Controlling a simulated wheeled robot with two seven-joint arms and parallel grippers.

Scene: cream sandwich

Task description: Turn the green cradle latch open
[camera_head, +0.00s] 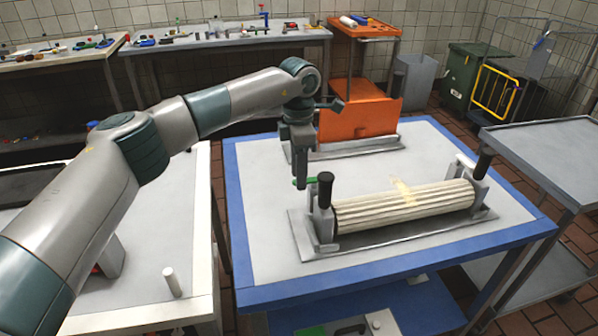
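A grey metal cradle (381,236) lies on the blue-edged table and holds a ribbed cream roller (405,208). Black knobs stand upright at both ends, the left knob (325,187) being nearer to my gripper. A small green piece (311,181), which looks like the latch, shows just left of this knob, partly hidden by my gripper. My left gripper (303,184) points down at the green piece. Its fingers overlap in this view, so I cannot tell whether they are open, shut or touching it. My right gripper is out of view.
The blue-edged table (252,258) has bare white top left of the cradle. Behind stands an orange box (358,110) with a grey metal plate (360,148) in front. A grey cart (545,150) stands right, a white table (140,290) left.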

